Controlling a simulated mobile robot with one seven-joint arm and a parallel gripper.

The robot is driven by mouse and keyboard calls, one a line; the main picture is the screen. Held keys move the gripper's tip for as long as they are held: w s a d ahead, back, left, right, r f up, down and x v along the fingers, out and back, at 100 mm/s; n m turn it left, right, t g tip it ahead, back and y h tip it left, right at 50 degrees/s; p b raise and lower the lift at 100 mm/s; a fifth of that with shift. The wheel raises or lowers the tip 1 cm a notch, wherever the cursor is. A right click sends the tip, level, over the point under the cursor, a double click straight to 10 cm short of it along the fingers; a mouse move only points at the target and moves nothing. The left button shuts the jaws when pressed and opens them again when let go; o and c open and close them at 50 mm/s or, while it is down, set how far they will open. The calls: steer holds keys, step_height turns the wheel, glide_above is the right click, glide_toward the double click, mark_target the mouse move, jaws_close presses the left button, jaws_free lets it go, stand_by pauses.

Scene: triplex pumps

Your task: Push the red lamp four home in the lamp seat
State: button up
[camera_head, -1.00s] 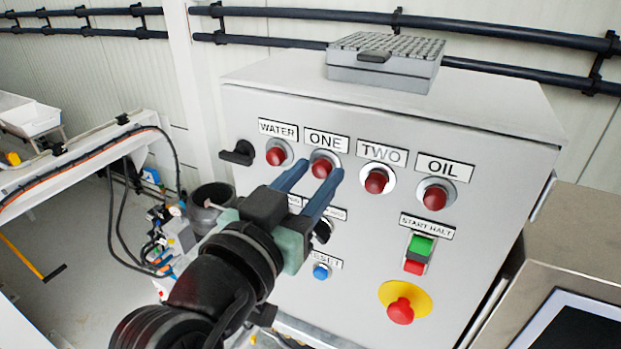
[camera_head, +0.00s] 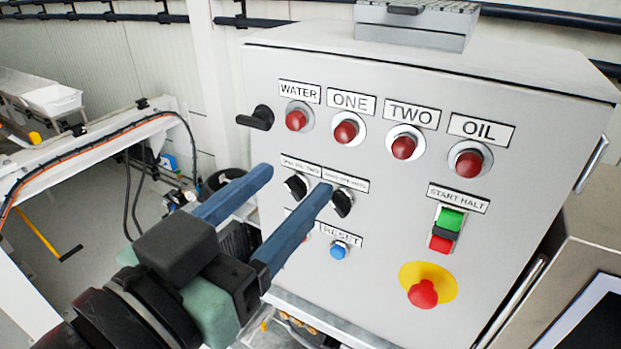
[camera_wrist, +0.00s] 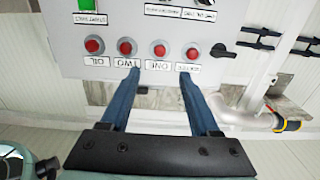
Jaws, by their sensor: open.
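A row of red lamps in pale round seats crosses the upper front of the grey control cabinet (camera_head: 400,255). The rightmost red lamp (camera_head: 468,163) sits in its lamp seat (camera_head: 485,150) below the OIL label; how deep it sits I cannot tell. In the upside-down wrist view this lamp (camera_wrist: 94,45) is leftmost. The other lamps are under WATER (camera_head: 296,120), ONE (camera_head: 346,132) and TWO (camera_head: 403,147). My gripper (camera_head: 295,180) is open and empty, its blue fingers apart, below and left of the OIL lamp. In the wrist view my gripper (camera_wrist: 159,72) points towards the panel.
Black selector knobs (camera_head: 343,202), a blue reset button (camera_head: 338,251), a green and red start-halt switch (camera_head: 448,226) and a red emergency stop (camera_head: 423,293) are on the panel. A black handle (camera_head: 256,118) projects at left. A grey box (camera_head: 415,25) rests on top.

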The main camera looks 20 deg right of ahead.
steer(key=shift+v, duration=1.15)
